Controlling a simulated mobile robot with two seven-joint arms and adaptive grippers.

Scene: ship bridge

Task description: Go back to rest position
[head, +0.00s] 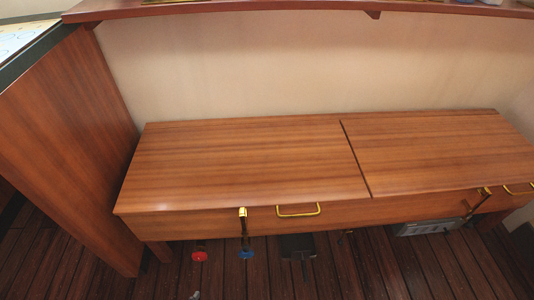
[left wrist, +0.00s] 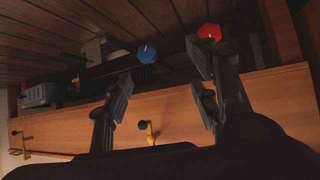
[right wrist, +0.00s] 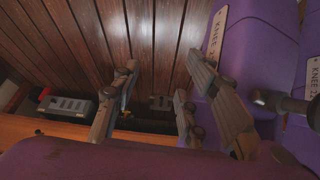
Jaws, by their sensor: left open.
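The task names no object. In the left wrist view my left gripper (left wrist: 160,84) has its fingers apart with nothing between them, in front of the bench. In the right wrist view my right gripper (right wrist: 160,85) also has its fingers apart and empty, above the plank floor and beside purple parts of my own body. Neither gripper shows clearly in the head view.
A wooden bench (head: 240,165) with two closed lids and brass handles (head: 298,210) stands against the wall. Red (head: 200,255) and blue (head: 247,254) knobs and a grey box (head: 428,228) are low by its front. A wooden panel (head: 70,140) rises at left.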

